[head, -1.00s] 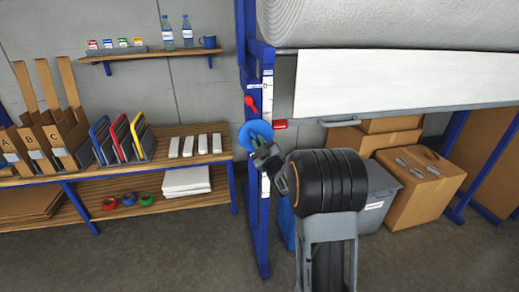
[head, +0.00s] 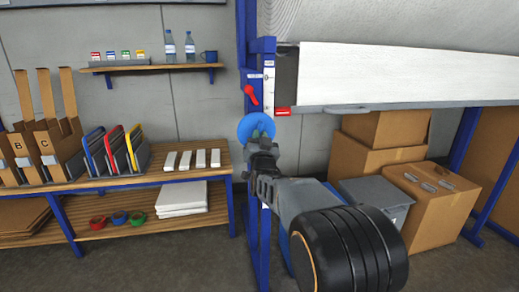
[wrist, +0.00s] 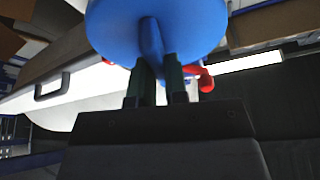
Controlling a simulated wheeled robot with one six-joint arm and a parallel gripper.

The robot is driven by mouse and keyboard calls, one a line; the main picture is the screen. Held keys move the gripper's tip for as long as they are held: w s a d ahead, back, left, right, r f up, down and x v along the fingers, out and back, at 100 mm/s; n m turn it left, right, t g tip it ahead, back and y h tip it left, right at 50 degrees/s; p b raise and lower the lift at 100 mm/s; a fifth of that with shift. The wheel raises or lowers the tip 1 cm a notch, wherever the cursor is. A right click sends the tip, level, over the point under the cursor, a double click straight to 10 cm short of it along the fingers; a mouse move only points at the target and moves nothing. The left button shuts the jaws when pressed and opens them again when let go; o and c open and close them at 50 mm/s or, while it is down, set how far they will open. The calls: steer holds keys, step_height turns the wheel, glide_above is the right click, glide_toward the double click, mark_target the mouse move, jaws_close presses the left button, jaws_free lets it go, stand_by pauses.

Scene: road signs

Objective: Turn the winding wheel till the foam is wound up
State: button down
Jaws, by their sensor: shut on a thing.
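The blue winding wheel (head: 246,128) is on the blue rack post. My gripper (head: 262,137) is at its lower right in the head view. In the wrist view, the wheel (wrist: 195,25) fills the top, and my gripper (wrist: 158,65) is shut on its blue handle (wrist: 151,38), one dark finger on each side. The foam roll (head: 400,18) lies across the top of the rack, partly out of frame. A white foam sheet (head: 390,75) hangs below it, with a grey bar along its lower edge. My fingertips are hard to make out in the head view.
A red lever (head: 250,95) sits just above the wheel, beside a white scale (head: 268,88) and a red marker (head: 283,111). Cardboard boxes (head: 387,130) and a grey bin (head: 375,192) stand under the rack. A wooden bench (head: 120,185) is left of the post.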

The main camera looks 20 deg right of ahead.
steer(key=m+g+h, duration=0.1)
steer(key=m, duration=0.3)
steer(key=m+g+h, duration=0.1)
steer(key=m+g, duration=0.1)
steer(key=m, duration=0.3)
steer(key=m+g+h, duration=0.1)
steer(key=m+g, duration=0.1)
steer(key=m, duration=0.3)
steer(key=shift+a+r+h, duration=0.15)
steer(key=shift+h, duration=0.15)
steer(key=c, duration=1.1)
jaws_free()
steer(key=shift+c, duration=0.2)
steer(key=v, duration=1.3)
steer(key=shift+s+a+p, duration=0.2)
steer(key=shift+s+p, duration=0.1)
steer(key=shift+p, duration=0.15)
